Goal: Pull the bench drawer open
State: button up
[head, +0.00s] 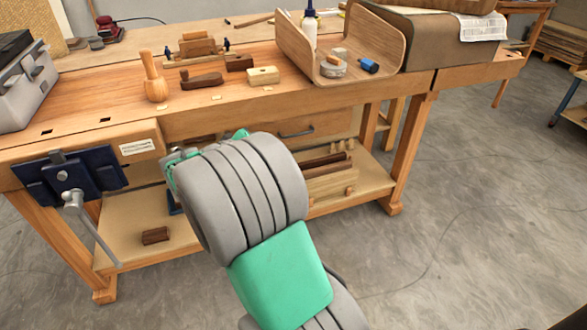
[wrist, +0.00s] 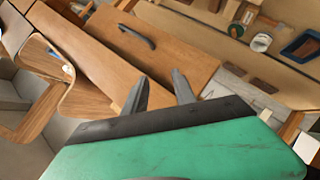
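The wooden bench drawer (head: 335,125) sits under the worktop in the head view, and its front looks flush with the bench. Its dark bar handle (head: 297,132) is just right of my arm. In the wrist view the drawer front (wrist: 175,60) fills the upper middle, with the handle (wrist: 137,37) above and slightly left of the fingertips. My gripper (wrist: 160,76) is open and empty, its two grey fingers apart and pointing toward the drawer front. The fingers do not hold the handle. In the head view my arm hides the fingers and part of the bench front.
The bench (head: 240,100) carries a mallet (head: 154,78), planes, wood blocks and a bent wooden form (head: 365,45). A blue vise (head: 70,178) juts out at the front left. A lower shelf (head: 125,225) holds wood pieces. The grey floor on the right is clear.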

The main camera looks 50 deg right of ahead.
jog(key=s+d+f+n+g+h+b, duration=0.1)
jog(key=s+d+f+n+h+b, duration=0.2)
jog(key=d+f+h+b, duration=0.5)
jog(key=w+d+y+b, duration=0.1)
jog(key=w+d+b, duration=0.1)
jog(key=d, duration=0.9)
jog(key=shift+f+n, duration=0.15)
jog(key=shift+n, duration=0.15)
grip_shut()
